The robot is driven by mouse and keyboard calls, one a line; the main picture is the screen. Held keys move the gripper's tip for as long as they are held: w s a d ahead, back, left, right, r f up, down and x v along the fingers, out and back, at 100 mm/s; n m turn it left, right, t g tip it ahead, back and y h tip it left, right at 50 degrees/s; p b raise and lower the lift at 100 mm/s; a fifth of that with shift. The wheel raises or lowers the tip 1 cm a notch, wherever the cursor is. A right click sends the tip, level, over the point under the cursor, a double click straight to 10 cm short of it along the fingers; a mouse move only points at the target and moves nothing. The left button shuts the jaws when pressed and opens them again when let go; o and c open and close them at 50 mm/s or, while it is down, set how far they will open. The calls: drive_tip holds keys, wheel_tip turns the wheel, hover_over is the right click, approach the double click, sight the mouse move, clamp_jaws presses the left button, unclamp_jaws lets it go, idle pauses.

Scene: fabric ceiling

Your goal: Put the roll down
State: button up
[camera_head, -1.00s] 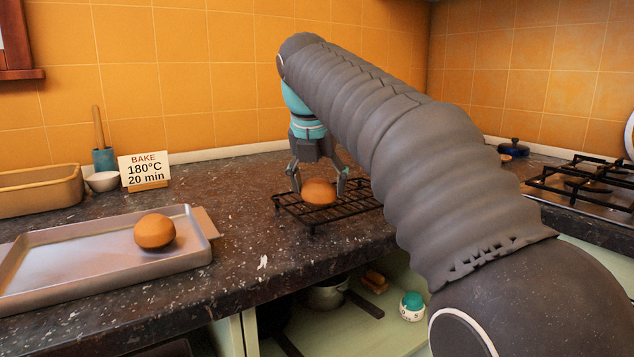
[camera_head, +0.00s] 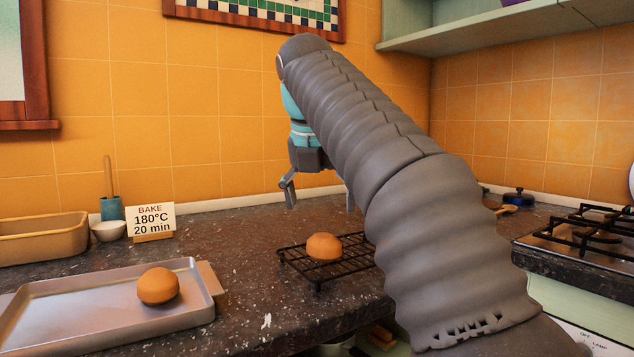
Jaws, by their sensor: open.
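A round orange-brown roll (camera_head: 324,247) rests on a black wire cooling rack (camera_head: 296,262) on the dark counter. My gripper (camera_head: 320,203) is open and empty, above and apart from this roll. Its left finger shows clearly; its right finger is partly hidden behind my grey arm. A second roll (camera_head: 158,286) sits on the right part of a metal baking tray (camera_head: 70,311) at the lower left. My arm hides the right end of the rack.
A loaf tin (camera_head: 42,240), a small white bowl (camera_head: 108,231), a blue pot with a wooden handle (camera_head: 111,208) and a bake sign (camera_head: 153,220) stand along the back left. A gas hob (camera_head: 590,240) is at the right. Bare counter lies between tray and rack.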

drive_tip(key=shift+v, duration=2)
drive_tip(key=s+d+f+m, duration=0.9)
drive_tip(key=d+f+m, duration=0.25)
drive_tip(key=m, duration=0.55)
drive_tip(key=s+d+f+m, duration=0.2)
drive_tip(key=s+f+m, duration=0.2)
drive_tip(key=f, duration=0.4)
drive_tip(key=s+d+f+m, duration=0.2)
drive_tip(key=s+f+m, duration=0.3)
drive_tip(key=f+m, duration=0.2)
drive_tip(key=s+d+f+m+t+y, duration=0.1)
drive_tip(key=s+f+m, duration=0.4)
drive_tip(key=f, duration=0.4)
drive_tip(key=shift+s+d+m, duration=0.25)
drive_tip(key=shift+d+m, duration=0.15)
